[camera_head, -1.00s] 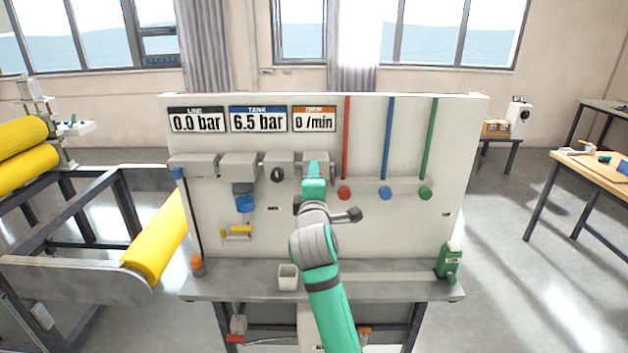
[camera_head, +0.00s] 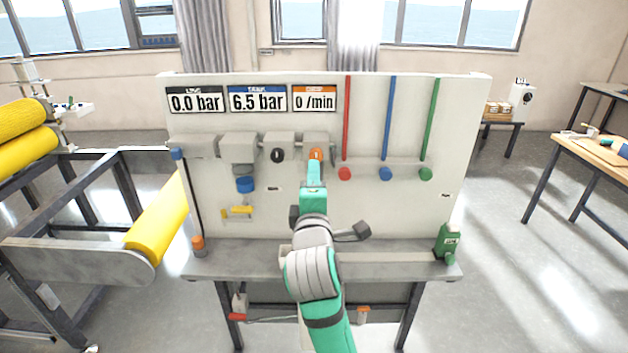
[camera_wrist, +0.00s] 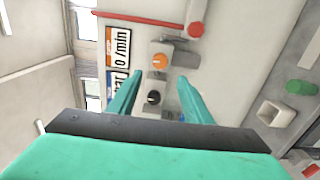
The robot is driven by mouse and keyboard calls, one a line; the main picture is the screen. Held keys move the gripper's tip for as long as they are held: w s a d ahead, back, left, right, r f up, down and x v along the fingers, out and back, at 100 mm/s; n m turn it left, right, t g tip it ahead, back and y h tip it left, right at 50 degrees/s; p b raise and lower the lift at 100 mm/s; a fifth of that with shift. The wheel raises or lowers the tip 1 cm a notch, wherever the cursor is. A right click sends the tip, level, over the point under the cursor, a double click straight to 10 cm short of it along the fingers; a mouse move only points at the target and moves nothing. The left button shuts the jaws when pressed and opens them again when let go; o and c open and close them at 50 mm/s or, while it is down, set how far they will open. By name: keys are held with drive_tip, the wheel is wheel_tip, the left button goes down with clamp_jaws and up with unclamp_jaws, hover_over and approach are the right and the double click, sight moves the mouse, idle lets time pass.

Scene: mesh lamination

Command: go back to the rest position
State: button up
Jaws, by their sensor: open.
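My gripper (camera_head: 315,172) is in front of the white panel (camera_head: 395,215), seen from behind in the head view. In the wrist view my gripper (camera_wrist: 157,92) has its two green fingers apart with nothing held between them. Beyond the fingers are an orange knob (camera_wrist: 160,61) and a black knob (camera_wrist: 154,97) on grey blocks. In the head view the orange knob (camera_head: 316,154) shows just above the fingertips, and the black knob (camera_head: 278,155) is to their left. The gap between fingers and panel is hard to judge.
Readouts (camera_head: 258,99) show 0.0 bar, 6.5 bar and 0 /min. Red, blue and green tubes stand right of my gripper. A grey ledge (camera_head: 400,262) carries a green bottle (camera_head: 447,241); a pale cup (camera_wrist: 270,111) shows in the wrist view. Yellow rollers (camera_head: 160,222) stand left.

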drive_tip(key=s+a+f+m, duration=0.1)
drive_tip(key=s+f+m, duration=0.4)
drive_tip(key=f, duration=0.5)
drive_tip(key=s+a+f+m+g, duration=0.1)
drive_tip(key=s+f+m, duration=0.1)
drive_tip(key=s+f, duration=0.55)
drive_tip(key=s+a+f+m, duration=0.2)
drive_tip(key=s+f+m, duration=0.2)
drive_tip(key=f, duration=0.8)
drive_tip(key=s+d+f+m, duration=0.15)
drive_tip(key=s+f, duration=0.25)
drive_tip(key=s, duration=0.5)
drive_tip(key=s+f+m, duration=0.3)
drive_tip(key=s+f, duration=0.1)
drive_tip(key=s, duration=0.5)
drive_tip(key=s+d+m+g, duration=0.1)
drive_tip(key=s+d+m, duration=0.1)
drive_tip(key=s, duration=1.3)
drive_tip(key=shift+s+d+r+m+g, duration=0.25)
drive_tip(key=shift+s+d+m+g, duration=0.1)
drive_tip(key=shift+d, duration=0.1)
